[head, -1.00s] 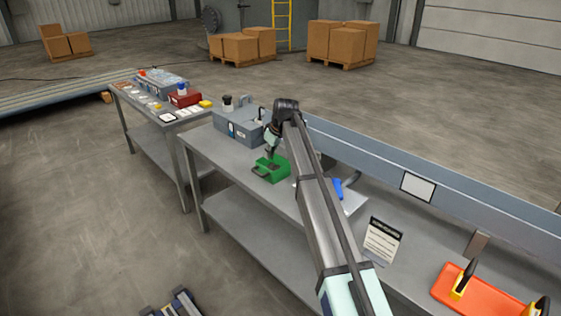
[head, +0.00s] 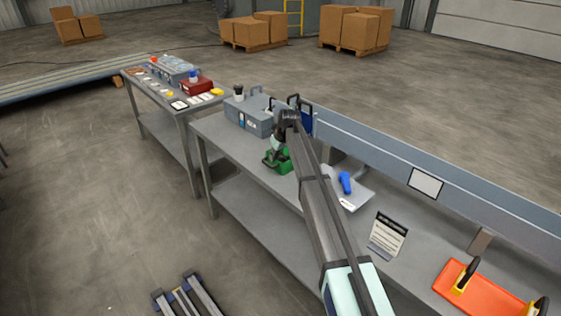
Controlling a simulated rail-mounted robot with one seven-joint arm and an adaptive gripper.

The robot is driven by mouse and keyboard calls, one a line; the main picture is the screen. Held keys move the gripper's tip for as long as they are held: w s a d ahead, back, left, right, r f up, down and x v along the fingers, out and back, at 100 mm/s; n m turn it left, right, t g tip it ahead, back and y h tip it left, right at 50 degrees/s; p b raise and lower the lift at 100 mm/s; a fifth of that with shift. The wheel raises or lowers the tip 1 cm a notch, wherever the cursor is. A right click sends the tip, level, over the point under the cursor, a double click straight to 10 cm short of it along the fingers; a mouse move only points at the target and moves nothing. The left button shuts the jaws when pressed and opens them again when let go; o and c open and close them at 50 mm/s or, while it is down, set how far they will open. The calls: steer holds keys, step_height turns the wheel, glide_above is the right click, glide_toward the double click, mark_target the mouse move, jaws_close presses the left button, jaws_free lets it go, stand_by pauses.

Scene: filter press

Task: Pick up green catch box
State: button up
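The green catch box (head: 283,167) is on the grey workbench in the head view, in front of the grey case. My gripper (head: 277,150) points down at the box from above, at its upper part. The gripper and my arm cover part of the box. The fingers are small and dark here, so I cannot tell whether they are open or shut, or whether they touch the box.
The grey case (head: 244,115) stands close behind the box. A long rail beam (head: 385,160) runs behind.

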steer(key=shift+p+x, duration=0.95)
steer(key=shift+x, duration=1.75)
steer(key=shift+d, duration=0.15)
jaws_close()
steer(key=shift+r, duration=0.2)
